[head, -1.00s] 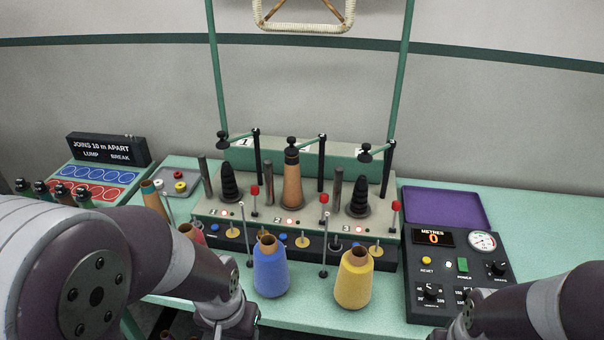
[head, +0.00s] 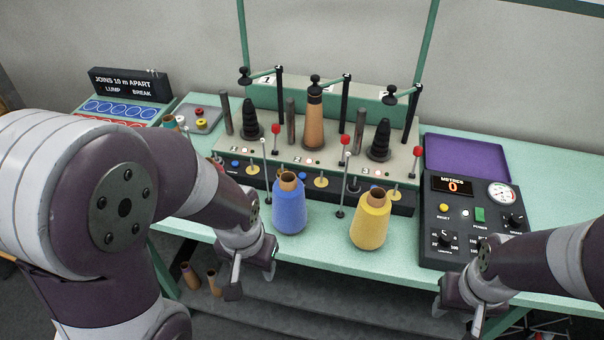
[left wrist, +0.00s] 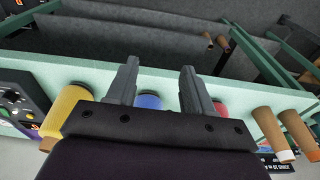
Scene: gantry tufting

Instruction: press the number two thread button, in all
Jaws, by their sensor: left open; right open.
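The three-station thread stand (head: 330,172) is at the back of the green table. A small blue button (head: 280,172) shows on its front strip at the middle station, just above the blue thread cone (head: 289,210) and partly hidden. Its label is too small to read surely. My left gripper (head: 247,284) is open and empty, in front of the table's front edge, left of and below the blue cone. In the left wrist view its fingers (left wrist: 160,80) are spread, with the blue cone (left wrist: 150,101) beyond them. My right gripper (head: 460,310) is at the table's front edge, below the control box, empty.
A yellow cone (head: 370,220) stands right of the blue one. Thin posts with red balls (head: 345,140) rise along the stand's front. The control box (head: 470,215) and a purple tray (head: 468,158) are at right.

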